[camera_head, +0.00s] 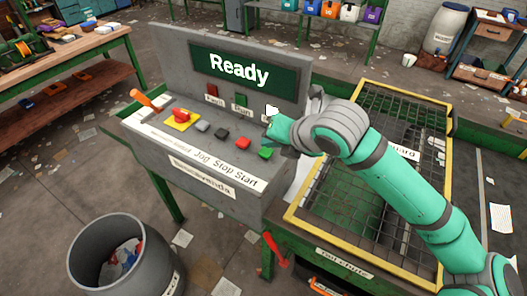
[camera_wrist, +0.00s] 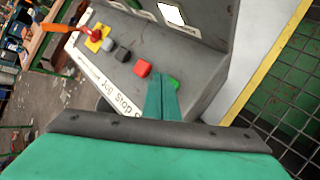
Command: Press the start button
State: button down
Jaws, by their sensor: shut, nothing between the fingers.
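The control panel (camera_head: 182,135) slopes under a screen (camera_head: 243,70) that reads "Ready". The green start button (camera_head: 265,153) is at the right end of the button row, above the word "Start". In the wrist view the start button (camera_wrist: 174,84) shows just right of the fingertips, partly hidden by them. My gripper (camera_head: 273,126) is shut and empty, over the right end of the panel. In the wrist view my gripper (camera_wrist: 161,78) has its closed green fingers between the red button and the green one. I cannot tell whether they touch the panel.
The red stop button (camera_head: 243,143), a black button (camera_head: 222,133), a grey button (camera_head: 203,125) and a red emergency knob (camera_head: 182,115) on yellow line the panel. An orange-handled lever (camera_head: 146,99) is at its left. A yellow-framed mesh guard (camera_head: 303,195) stands right. A bin (camera_head: 75,262) is in front.

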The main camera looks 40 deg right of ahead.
jog(key=shift+s+d, duration=0.1)
jog(key=shift+a, duration=0.2)
dwell(0.4)
jog(key=shift+w, duration=0.35)
jog(key=shift+a, duration=0.15)
jog(key=shift+s+d, duration=0.4)
jog(key=shift+a, duration=0.1)
jog(key=shift+w+a, duration=0.15)
